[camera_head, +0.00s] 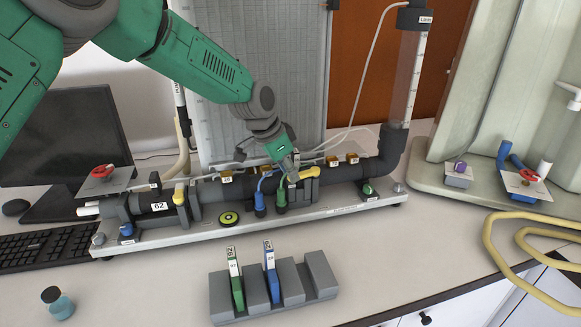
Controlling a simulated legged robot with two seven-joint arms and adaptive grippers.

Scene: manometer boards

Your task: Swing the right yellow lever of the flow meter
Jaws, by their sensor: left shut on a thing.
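The flow meter is a dark horizontal pipe (340,176) on a light base plate (330,210) on the table. Its right yellow lever (306,174) sits on the pipe right of the middle, and a second yellow lever (179,193) sits further left. My left gripper (291,178) reaches down from the upper left and is shut on the right yellow lever. Its fingers hide the near part of that lever. My right gripper is out of view.
Blue (259,203) and green (281,196) plugs stand close by the gripper. A grey rack (318,274) with green and blue tagged pieces stands in front. A monitor (62,140) is at left, yellow hose (510,262) at right.

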